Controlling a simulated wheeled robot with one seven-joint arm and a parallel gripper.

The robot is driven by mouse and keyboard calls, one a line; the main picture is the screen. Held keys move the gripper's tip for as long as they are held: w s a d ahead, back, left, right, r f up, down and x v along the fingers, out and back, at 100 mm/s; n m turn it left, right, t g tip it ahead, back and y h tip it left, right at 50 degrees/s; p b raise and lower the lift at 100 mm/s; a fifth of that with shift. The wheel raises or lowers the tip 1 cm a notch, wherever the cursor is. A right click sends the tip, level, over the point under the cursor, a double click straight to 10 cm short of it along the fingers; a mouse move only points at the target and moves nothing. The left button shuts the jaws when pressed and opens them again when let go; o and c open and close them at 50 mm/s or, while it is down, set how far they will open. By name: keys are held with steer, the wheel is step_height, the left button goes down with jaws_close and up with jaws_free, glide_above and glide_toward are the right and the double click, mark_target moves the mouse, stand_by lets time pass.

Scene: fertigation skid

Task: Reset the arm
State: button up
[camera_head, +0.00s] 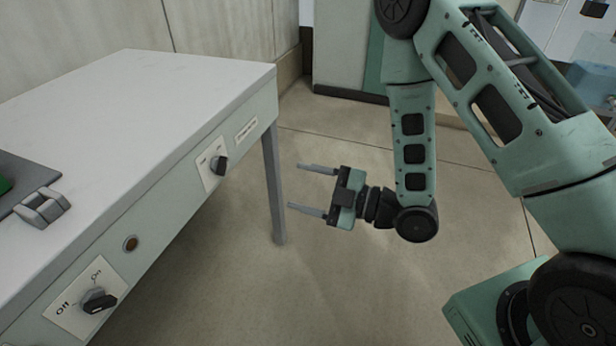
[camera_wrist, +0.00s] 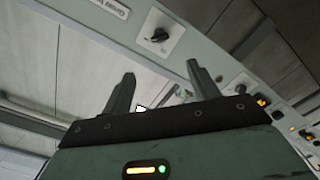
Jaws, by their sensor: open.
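My gripper (camera_head: 309,190) is open and empty, with its two grey fingers spread and pointing left toward the bench front. It is in the air to the right of the bench leg in the head view, apart from the bench. In the wrist view my gripper (camera_wrist: 160,95) shows both fingers apart with nothing between them. My green arm comes down from the upper right, bent at the elbow and wrist.
A white-topped bench (camera_head: 150,85) stands at left. Its front panel has a rotary switch (camera_head: 220,164), an On/Off switch (camera_head: 98,300) and a brown round indicator (camera_head: 130,243). A grey hinged latch (camera_head: 42,207) lies on top. Open floor (camera_head: 330,290) lies below my gripper.

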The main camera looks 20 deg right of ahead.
stand_by(0.3)
steer(key=s+r+m+g+h, duration=0.5)
steer(key=s+m+h, duration=0.15)
steer(key=s, duration=0.35)
steer(key=s+r+m+g+h, duration=0.45)
steer(key=s+g+h, duration=0.2)
steer(key=s, duration=0.25)
step_height(320, 180, up, 23)
steer(key=s+p, duration=0.1)
steer(key=p, duration=2.1)
steer(key=shift+f+m+h+p, duration=0.2)
steer(key=shift+m+h+p, duration=0.1)
steer(key=shift+p, duration=0.05)
steer(key=shift+t, duration=0.25)
